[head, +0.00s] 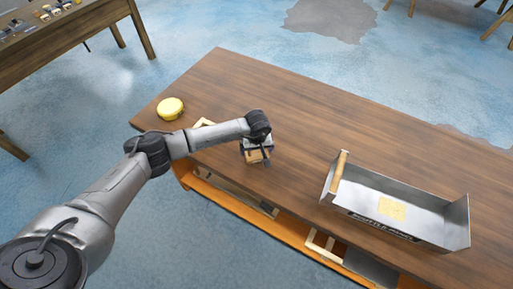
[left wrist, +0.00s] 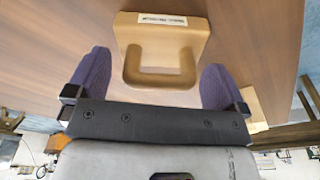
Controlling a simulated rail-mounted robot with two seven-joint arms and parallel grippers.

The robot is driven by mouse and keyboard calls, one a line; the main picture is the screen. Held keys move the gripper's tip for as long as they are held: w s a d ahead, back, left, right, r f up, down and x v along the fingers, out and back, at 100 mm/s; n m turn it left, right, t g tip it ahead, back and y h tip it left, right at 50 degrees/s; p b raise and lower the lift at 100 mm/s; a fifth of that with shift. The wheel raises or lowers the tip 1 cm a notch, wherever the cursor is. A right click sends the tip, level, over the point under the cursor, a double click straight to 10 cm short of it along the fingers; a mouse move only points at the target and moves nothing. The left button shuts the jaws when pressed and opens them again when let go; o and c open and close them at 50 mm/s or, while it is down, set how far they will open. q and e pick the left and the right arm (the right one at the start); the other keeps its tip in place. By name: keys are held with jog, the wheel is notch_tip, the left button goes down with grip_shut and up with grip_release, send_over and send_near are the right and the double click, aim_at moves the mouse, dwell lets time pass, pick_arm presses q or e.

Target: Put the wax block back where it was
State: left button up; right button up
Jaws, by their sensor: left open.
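In the head view the tan block (head: 256,156) shows just below my left gripper (head: 257,152). The label is too small to read, so I cannot tell whether this is the wax block. My right gripper is not in view.
A metal tray (head: 455,222) with a wooden handle stands at the right of the table (head: 300,100), with a flat pale-yellow square (head: 391,208) in it. A round yellow object (head: 170,108) and a pale wooden piece (head: 203,122) lie at the left. The table's back middle is clear.

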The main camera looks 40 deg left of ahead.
aim_at(257, 157)
pick_arm(q)
jog(key=shift+r+p, duration=0.3)
notch_tip(257, 157, up, 12)
jog(key=s+d, duration=0.1)
jog(key=shift+d+f, duration=0.15)
jog(key=shift+f, duration=0.05)
